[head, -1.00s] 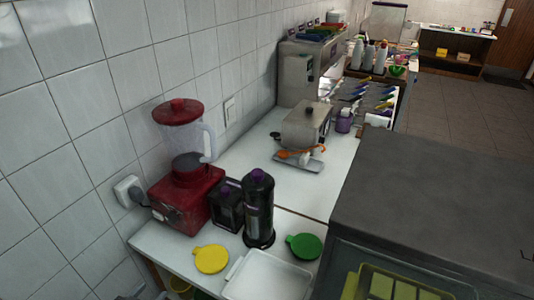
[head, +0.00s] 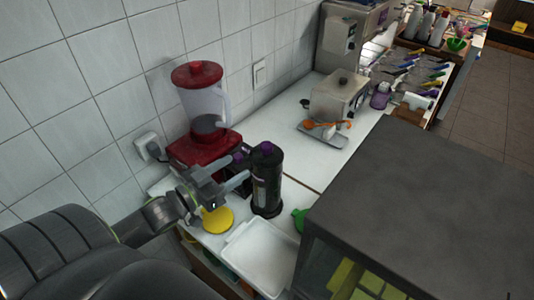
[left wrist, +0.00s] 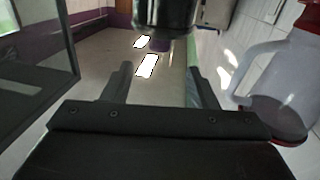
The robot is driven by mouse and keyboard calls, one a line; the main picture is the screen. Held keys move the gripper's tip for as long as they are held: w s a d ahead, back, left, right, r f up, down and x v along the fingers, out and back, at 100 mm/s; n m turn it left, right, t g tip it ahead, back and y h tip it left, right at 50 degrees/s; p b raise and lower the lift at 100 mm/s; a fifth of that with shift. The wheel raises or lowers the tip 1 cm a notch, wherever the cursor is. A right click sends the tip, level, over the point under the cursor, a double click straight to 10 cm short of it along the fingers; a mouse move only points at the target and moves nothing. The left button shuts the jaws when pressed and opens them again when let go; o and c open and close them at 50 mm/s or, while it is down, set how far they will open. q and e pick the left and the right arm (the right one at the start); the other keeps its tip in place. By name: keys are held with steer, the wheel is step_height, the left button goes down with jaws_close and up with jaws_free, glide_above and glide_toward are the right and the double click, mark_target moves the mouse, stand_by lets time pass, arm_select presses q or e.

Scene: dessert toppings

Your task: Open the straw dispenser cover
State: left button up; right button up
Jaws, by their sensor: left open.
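A tall black cylindrical dispenser (head: 267,184) with a purple top stands upright on the white counter, beside the blender. A smaller dark square holder (head: 240,158) with a purple knob is partly hidden behind my left gripper. I cannot tell for certain which is the straw dispenser; both look covered. My left gripper (head: 236,173) is open and empty, just left of the tall dispenser. In the left wrist view the picture is upside down; the black dispenser (left wrist: 165,14) shows at the top, beyond my open fingers (left wrist: 161,84). My right gripper is not in view.
A red blender (head: 205,145) stands against the tiled wall. A yellow lid (head: 217,221), a white tray (head: 258,258) and a green lid (head: 299,219) are near the front. A large grey-topped cabinet (head: 420,200) stands at right. Clear counter lies behind the dispenser.

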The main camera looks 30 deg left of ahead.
mark_target(261, 151)
arm_select(q)
steer(key=b+x, duration=0.4)
steer(key=x, duration=0.1)
steer(key=shift+w+f, duration=0.15)
steer(key=shift+f, duration=0.05)
steer(key=b+x, duration=0.1)
steer(key=x, duration=0.3)
steer(key=shift+w+r+b, duration=0.15)
steer(key=shift+w+b, duration=0.2)
steer(key=shift+w, duration=0.05)
steer(key=shift+x, duration=0.9)
steer(key=shift+s, duration=0.1)
steer(key=shift+c, duration=0.4)
steer(key=shift+r, duration=0.1)
jaws_close()
